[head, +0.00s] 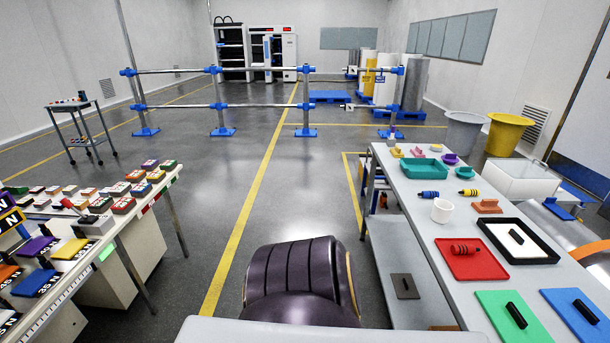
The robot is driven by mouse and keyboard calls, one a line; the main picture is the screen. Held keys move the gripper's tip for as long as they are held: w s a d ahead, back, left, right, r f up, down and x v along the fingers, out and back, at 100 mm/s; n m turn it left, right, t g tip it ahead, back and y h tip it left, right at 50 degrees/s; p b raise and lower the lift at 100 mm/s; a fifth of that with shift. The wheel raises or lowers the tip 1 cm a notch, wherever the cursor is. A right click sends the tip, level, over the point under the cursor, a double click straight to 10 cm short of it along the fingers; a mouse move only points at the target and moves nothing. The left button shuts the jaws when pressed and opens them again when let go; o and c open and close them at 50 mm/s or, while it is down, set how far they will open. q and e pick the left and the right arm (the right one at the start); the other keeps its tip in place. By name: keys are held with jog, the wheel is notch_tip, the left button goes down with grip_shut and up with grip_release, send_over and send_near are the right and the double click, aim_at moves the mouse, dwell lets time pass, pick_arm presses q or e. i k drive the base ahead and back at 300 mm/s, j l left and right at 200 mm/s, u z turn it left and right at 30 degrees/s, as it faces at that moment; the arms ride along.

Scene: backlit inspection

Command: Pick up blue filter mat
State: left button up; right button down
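A flat blue mat (580,312) lies at the near right end of the long grey table, partly cut off by the right edge of the head view. A black bar-shaped handle (585,311) sits on top of it. A green mat (511,318) with a similar black bar lies just left of it, with a narrow gap between them. Smaller blue pieces with markings (36,283) also lie on the left table. Neither of my grippers shows in the head view.
The right table (448,213) also holds a red mat (466,258), a black-framed white tray (518,240) and a white cup (442,211). The left table (97,257) is crowded with coloured blocks. Open floor (290,200) lies between the tables. A dark ribbed form fills the near middle.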

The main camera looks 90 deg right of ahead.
aim_at(589, 325)
jog(key=z, duration=4.7)
